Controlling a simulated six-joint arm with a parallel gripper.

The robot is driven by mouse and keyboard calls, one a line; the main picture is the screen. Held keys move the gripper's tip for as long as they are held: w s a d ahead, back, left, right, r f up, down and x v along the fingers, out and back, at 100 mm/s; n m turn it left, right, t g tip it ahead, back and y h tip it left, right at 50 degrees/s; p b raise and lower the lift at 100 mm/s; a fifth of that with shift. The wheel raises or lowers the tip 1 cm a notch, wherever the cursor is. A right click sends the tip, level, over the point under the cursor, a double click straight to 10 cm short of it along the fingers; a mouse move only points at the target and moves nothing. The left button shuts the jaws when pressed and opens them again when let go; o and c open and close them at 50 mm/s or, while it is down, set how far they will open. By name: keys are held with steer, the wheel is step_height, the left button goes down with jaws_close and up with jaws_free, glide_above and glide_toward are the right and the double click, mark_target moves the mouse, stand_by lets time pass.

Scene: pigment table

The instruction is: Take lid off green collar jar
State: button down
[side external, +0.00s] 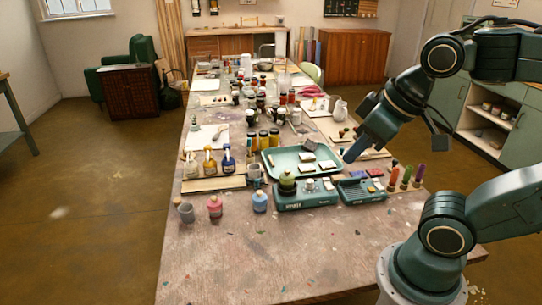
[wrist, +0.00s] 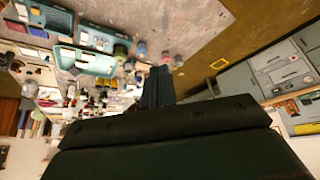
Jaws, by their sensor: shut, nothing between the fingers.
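A dark green jar (side external: 287,183) with a rounded top stands upright on the left part of a teal tray-box (side external: 306,203) in the side view. Its collar is too small to make out clearly, and I cannot tell where its lid ends. My gripper (side external: 348,157) is shut and empty, in the air to the right of the jar and clear of it. Its shut fingers also show in the wrist view (wrist: 158,84), pointing out over the table.
A blue jar (side external: 260,202), a pink jar (side external: 215,207) and a grey cup (side external: 186,212) stand near the front edge. A larger teal tray (side external: 270,158) lies behind the jar. Colored tubes (side external: 406,177) stand at right. The front tabletop is mostly clear.

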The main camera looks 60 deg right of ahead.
steer(key=c, duration=0.9)
jaws_free()
steer(key=w+d+n+g, duration=0.2)
steer(key=w+d+n, duration=0.2)
steer(key=w, duration=0.4)
steer(key=w+d+n+g, duration=0.1)
steer(key=w+d+n, duration=0.3)
steer(key=w, duration=0.3)
steer(key=w+d+f+n+g, duration=0.2)
steer(key=w+d+f+n, duration=0.5)
steer(key=w+d+f, duration=0.3)
steer(key=shift+d+f+g, duration=0.3)
steer(key=shift+d+f, duration=0.15)
steer(key=shift+d, duration=0.4)
